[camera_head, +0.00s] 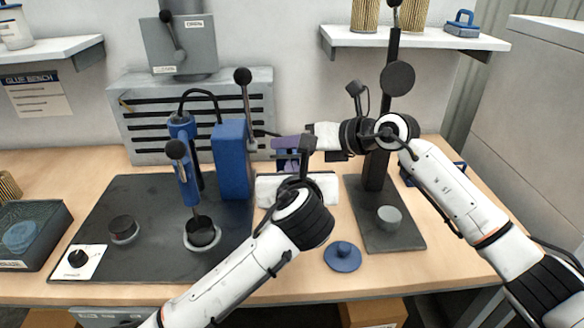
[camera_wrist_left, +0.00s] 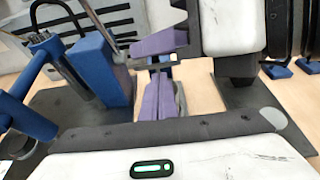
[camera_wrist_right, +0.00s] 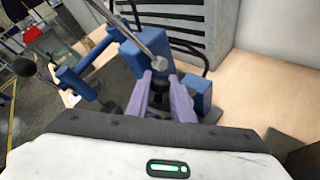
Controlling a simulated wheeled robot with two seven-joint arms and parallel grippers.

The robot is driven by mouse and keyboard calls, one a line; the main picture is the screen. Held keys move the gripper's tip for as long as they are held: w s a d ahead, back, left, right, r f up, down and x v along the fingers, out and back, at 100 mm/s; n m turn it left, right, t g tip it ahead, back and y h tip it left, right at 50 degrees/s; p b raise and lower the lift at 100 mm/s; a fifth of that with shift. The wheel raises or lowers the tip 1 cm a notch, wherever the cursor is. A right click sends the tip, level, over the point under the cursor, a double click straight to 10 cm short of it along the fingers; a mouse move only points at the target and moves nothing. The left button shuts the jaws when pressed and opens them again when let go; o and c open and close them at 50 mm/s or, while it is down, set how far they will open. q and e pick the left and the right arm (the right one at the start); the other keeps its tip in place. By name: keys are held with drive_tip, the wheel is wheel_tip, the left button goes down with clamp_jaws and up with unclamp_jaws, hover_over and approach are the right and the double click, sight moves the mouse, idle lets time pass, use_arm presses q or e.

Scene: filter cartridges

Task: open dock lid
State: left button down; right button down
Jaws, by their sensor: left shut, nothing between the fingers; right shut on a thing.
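I cannot tell which part is the dock lid. A blue tower (camera_head: 232,160) stands on a dark mat, with a thin ball-topped lever (camera_head: 243,77) rising beside it. My right gripper (camera_head: 276,143) reaches in just right of the tower. In the right wrist view its purple fingers (camera_wrist_right: 157,84) are closed around a small dark part (camera_wrist_right: 158,92), close to the end of a silver rod (camera_wrist_right: 128,34). What that part belongs to is hidden. My left gripper (camera_head: 287,162) is just below the right one. In the left wrist view its purple fingers (camera_wrist_left: 160,84) are together and empty.
A blue knobbed disc (camera_head: 342,257) lies right of my left wrist. The front strip of bench is mostly clear.

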use_arm(q)
drive_tip(key=shift+w+r, duration=0.15)
drive_tip(key=shift+w+a+r, duration=0.1)
drive_tip(key=shift+w+r, duration=0.2)
drive_tip(key=shift+r, duration=0.2)
drive_tip(key=shift+w+a+r, duration=0.1)
drive_tip(key=shift+w+r, duration=0.15)
drive_tip(key=shift+r, duration=0.2)
use_arm(e)
drive_tip(key=shift+a+f, duration=0.1)
drive_tip(key=shift+f, duration=0.05)
use_arm(q)
drive_tip(key=shift+d, duration=0.1)
use_arm(e)
drive_tip(key=c, duration=1.7)
unclamp_jaws()
use_arm(q)
drive_tip(key=shift+d, duration=0.1)
use_arm(e)
drive_tip(key=shift+o, duration=0.8)
drive_tip(key=shift+s+f, duration=0.1)
use_arm(q)
drive_tip(key=shift+s, duration=0.1)
